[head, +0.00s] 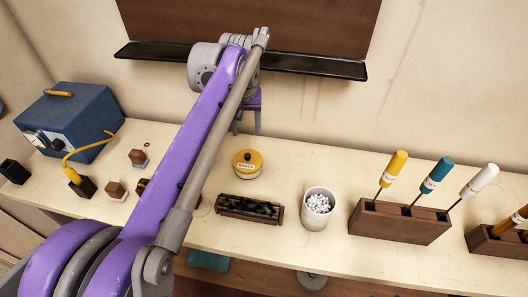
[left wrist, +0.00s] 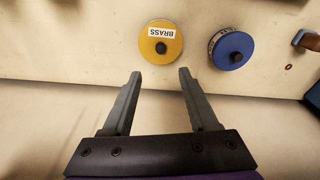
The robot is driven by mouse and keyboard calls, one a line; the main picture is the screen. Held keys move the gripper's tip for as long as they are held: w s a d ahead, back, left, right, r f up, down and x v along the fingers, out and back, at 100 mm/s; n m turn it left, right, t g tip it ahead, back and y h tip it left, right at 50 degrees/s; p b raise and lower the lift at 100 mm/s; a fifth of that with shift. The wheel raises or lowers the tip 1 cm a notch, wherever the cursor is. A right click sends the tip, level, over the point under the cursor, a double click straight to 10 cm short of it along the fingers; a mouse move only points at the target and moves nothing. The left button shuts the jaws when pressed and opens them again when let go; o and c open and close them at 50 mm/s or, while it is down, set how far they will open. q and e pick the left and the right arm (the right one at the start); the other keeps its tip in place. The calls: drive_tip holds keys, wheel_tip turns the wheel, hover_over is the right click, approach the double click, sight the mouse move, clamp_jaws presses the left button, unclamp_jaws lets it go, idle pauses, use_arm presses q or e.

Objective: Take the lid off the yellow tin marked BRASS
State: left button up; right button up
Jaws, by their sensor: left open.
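The yellow tin marked BRASS (head: 248,168) stands on the bench in the head view, with a yellow lid and a dark knob on top. In the left wrist view the tin (left wrist: 172,53) shows from above, its white label upside down, and the lid sits on it. My left gripper (head: 248,131) is open and empty, behind the tin in the head view and apart from it. In the left wrist view the fingers (left wrist: 160,73) point toward the tin, which lies beyond and between their tips. My right gripper is not in view.
A blue tin (left wrist: 231,50) stands beside the yellow one; my arm hides it in the head view. A dark tray (head: 250,211), a white cup of pellets (head: 318,204) and a wooden screwdriver block (head: 400,225) stand nearby. A dark shelf (head: 320,67) juts from the wall.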

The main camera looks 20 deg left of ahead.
sight(247, 155)
use_arm(q)
drive_tip(key=f, duration=0.4)
drive_tip(key=shift+s+a, duration=0.15)
drive_tip(key=shift+a, duration=0.05)
drive_tip(key=f, duration=0.4)
drive_tip(key=f+b, duration=0.1)
drive_tip(key=f, duration=0.1)
drive_tip(key=shift+w+f, duration=0.15)
drive_tip(key=shift+w, duration=0.2)
clamp_jaws()
